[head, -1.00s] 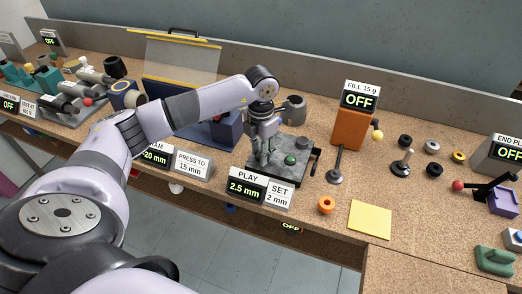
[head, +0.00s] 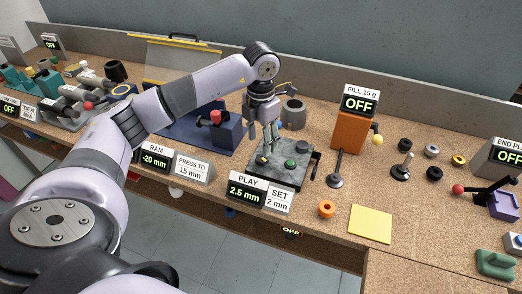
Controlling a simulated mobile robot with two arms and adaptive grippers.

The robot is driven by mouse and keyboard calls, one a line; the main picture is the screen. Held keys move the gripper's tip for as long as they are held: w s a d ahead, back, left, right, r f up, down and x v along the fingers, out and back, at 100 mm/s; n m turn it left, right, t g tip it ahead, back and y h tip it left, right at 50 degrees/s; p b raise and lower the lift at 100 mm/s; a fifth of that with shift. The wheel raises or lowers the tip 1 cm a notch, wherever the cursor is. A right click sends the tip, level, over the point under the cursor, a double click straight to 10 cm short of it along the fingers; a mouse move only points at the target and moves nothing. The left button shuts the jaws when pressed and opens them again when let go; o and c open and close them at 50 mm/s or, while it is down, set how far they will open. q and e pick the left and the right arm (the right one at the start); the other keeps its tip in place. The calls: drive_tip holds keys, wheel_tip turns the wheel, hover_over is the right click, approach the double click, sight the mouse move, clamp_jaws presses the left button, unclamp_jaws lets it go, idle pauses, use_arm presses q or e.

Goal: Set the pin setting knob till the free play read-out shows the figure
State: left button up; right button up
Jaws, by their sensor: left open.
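The free play read-out (head: 247,191) shows PLAY 2.5 mm, and the card beside it (head: 279,199) says SET 2 mm. Behind them lies a dark grey plate (head: 283,177) with a green knob (head: 290,164), a dark round knob (head: 304,146) and a small piece with a yellow mark (head: 262,160). I cannot tell which of these is the pin setting knob. My left gripper (head: 271,141) is open and points down above the back left part of the plate. It appears to hold nothing. My right gripper is out of view.
The RAM read-out (head: 155,157) and a blue press with a red knob (head: 215,118) stand left of the plate. An orange dispenser (head: 349,130) stands behind right. An orange ring (head: 327,208) and a yellow sheet (head: 370,223) lie in front right.

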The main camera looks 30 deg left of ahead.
sight(261, 158)
use_arm(q)
wheel_tip(261, 158, up, 6)
drive_tip(key=shift+f, duration=0.15)
idle(0.6)
